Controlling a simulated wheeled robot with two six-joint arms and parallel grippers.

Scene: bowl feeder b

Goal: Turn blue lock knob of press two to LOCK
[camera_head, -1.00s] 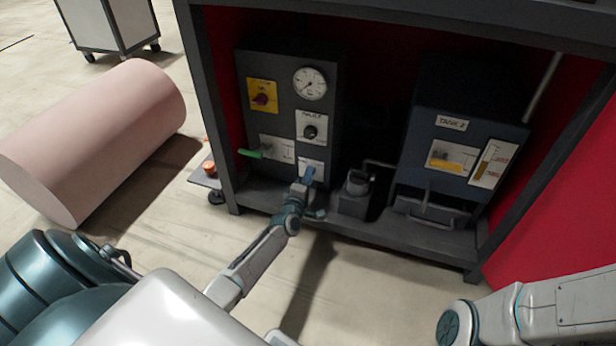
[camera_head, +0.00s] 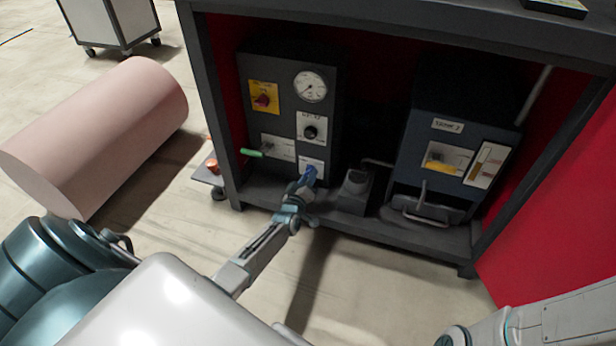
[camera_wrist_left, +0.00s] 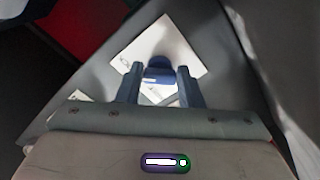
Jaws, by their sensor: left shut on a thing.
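The blue lock knob (camera_head: 309,174) sits on a white plate low on the dark front panel of the left press (camera_head: 289,111). My left gripper (camera_head: 304,184) reaches up to it from the front. In the left wrist view the blue knob (camera_wrist_left: 158,72) shows between the two fingers of my left gripper (camera_wrist_left: 159,78), over the white label plate (camera_wrist_left: 190,45). The gripper is shut on the knob. The print on the plate is too blurred to read. Of my right arm only a link shows at the lower right; its gripper is out of view.
Above the knob are a black knob (camera_head: 310,132), a round gauge (camera_head: 311,87) and a red switch on a yellow plate (camera_head: 264,96). A green-handled lever (camera_head: 252,153) juts out to the left. A second unit (camera_head: 452,165) stands right. The frame's dark posts flank the shelf.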

